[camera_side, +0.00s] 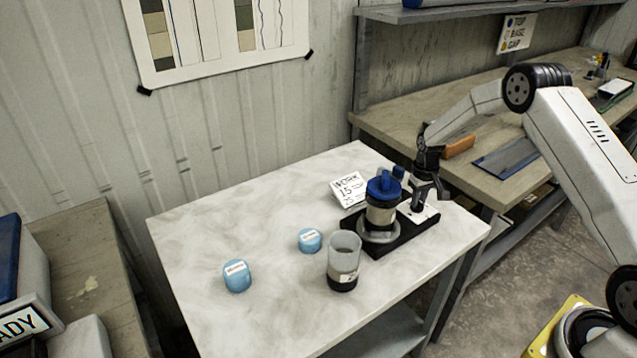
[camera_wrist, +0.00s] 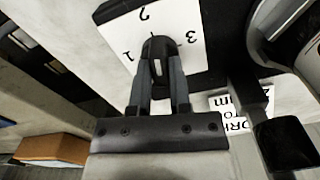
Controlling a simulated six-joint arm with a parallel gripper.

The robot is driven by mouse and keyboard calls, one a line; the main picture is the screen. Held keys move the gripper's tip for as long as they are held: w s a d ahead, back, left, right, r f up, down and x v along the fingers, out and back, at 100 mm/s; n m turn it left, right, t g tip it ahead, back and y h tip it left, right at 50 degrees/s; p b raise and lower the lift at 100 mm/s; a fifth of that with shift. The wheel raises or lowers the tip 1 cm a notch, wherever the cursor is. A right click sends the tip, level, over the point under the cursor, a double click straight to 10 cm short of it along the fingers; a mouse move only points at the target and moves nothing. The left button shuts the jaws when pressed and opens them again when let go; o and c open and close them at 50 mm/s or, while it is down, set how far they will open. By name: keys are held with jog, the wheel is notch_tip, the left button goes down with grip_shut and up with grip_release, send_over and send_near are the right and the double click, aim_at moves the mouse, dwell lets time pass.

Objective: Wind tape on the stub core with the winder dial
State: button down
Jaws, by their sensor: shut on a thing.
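The winder (camera_side: 405,232) has a black base near the right end of the marbled table. A beige cylinder with a blue top (camera_side: 381,200) stands upright on its round metal plate; I cannot tell whether this is the stub core. The winder dial is a dark knob (camera_wrist: 155,55) on a white plate marked 1, 2 and 3 (camera_wrist: 185,22). My gripper (camera_wrist: 160,85) is shut on the knob, one finger on each side. In the side view my gripper (camera_side: 424,200) reaches down at the base's right end, hiding most of the dial. The pointer's exact setting is unclear.
A translucent cup with a dark bottom (camera_side: 343,258) stands in front of the winder. Two blue labelled pots (camera_side: 237,277) (camera_side: 310,241) stand to its left. The table's left part is clear.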

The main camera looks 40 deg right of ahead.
jog(key=m, duration=0.4)
jog(key=shift+m, duration=0.3)
jog(key=m, duration=0.4)
dwell(0.3)
jog(key=c, duration=0.6)
grip_release()
jog(key=shift+o, duration=0.2)
jog(key=shift+r, duration=0.1)
jog(key=shift+r, duration=3.85)
